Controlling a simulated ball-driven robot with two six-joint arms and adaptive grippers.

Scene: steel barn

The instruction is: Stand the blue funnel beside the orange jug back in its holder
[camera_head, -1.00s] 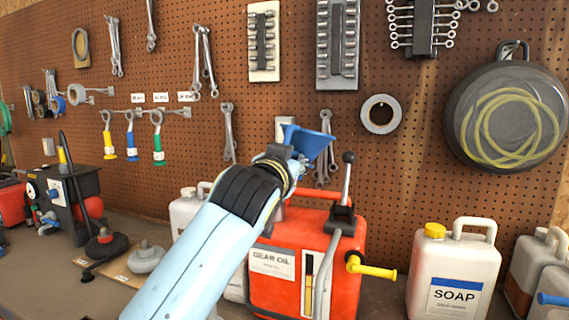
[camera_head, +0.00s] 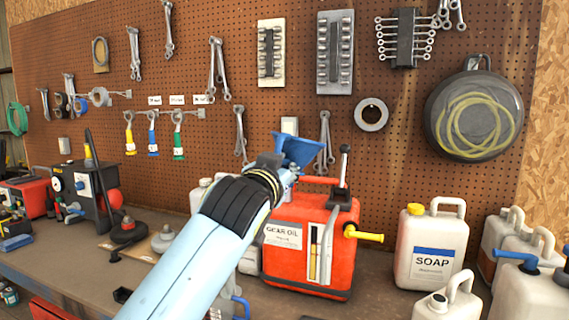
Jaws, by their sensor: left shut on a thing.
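The blue funnel (camera_head: 299,149) is held up in front of the pegboard, above the orange jug, with its wide mouth uppermost and tilted. My left gripper (camera_head: 289,174) is shut on it; the fingers and the funnel's lower part are mostly hidden behind my wrist. The orange jug (camera_head: 338,235), labelled GEAR OIL, stands on the bench with a black-handled lever on top and a yellow spout at its right. I cannot make out the funnel's holder. My right gripper is not in view.
A white SOAP jug (camera_head: 429,240) stands right of the orange jug, with more white jugs (camera_head: 535,290) at the far right. White containers stand partly hidden behind my arm. The pegboard (camera_head: 400,130) carries wrenches, sockets and a round pan. The bench (camera_head: 70,250) has bare room at left.

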